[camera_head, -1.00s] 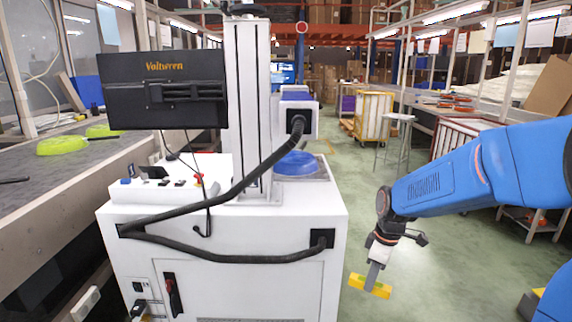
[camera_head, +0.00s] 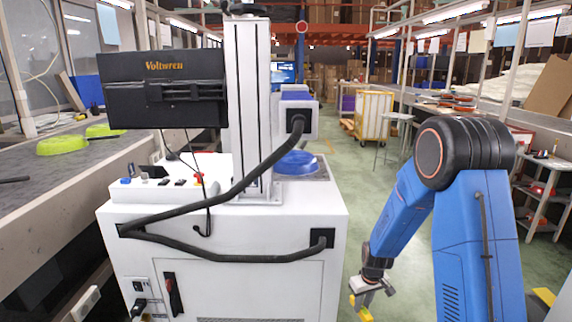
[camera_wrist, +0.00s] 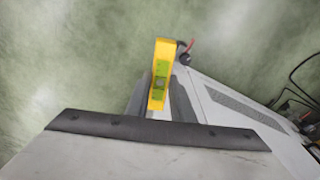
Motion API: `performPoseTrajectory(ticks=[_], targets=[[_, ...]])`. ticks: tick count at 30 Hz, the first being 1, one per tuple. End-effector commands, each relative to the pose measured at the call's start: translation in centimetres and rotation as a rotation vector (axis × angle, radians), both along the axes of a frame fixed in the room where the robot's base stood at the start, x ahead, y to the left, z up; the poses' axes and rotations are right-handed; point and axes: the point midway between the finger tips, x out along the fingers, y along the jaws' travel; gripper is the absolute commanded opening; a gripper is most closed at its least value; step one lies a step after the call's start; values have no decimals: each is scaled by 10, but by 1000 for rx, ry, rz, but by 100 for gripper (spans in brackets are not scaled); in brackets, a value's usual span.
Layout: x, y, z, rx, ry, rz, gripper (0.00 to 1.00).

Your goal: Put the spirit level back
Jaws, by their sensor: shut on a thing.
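The spirit level is a yellow bar with green windows. It shows in the wrist view (camera_wrist: 160,75), upright in the picture, and partly in the head view (camera_head: 362,312), low and just right of the white machine cabinet. My gripper (camera_head: 363,294) is shut on the level and holds it in the air above the green floor. In the wrist view, grey finger parts show on both sides of the level's lower half. The level's lower end is near the dark-edged slab in that view; I cannot tell whether they touch.
The white cabinet (camera_head: 230,285) stands close left of my gripper, with a black hose (camera_head: 250,258) on its front. A pale slab with a dark bolted edge (camera_wrist: 140,130) fills the bottom of the wrist view. A conveyor (camera_head: 60,185) with green pans runs along the left. Floor (camera_head: 345,180) is clear behind.

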Motion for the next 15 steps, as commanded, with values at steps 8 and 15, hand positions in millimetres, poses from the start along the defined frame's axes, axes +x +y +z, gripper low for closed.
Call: performPoseTrajectory(ticks=[8, 15], targets=[[29, -9, -63, -1, 3, -177, 0], [46, -13, -98, 0, 1, -284, 0]])
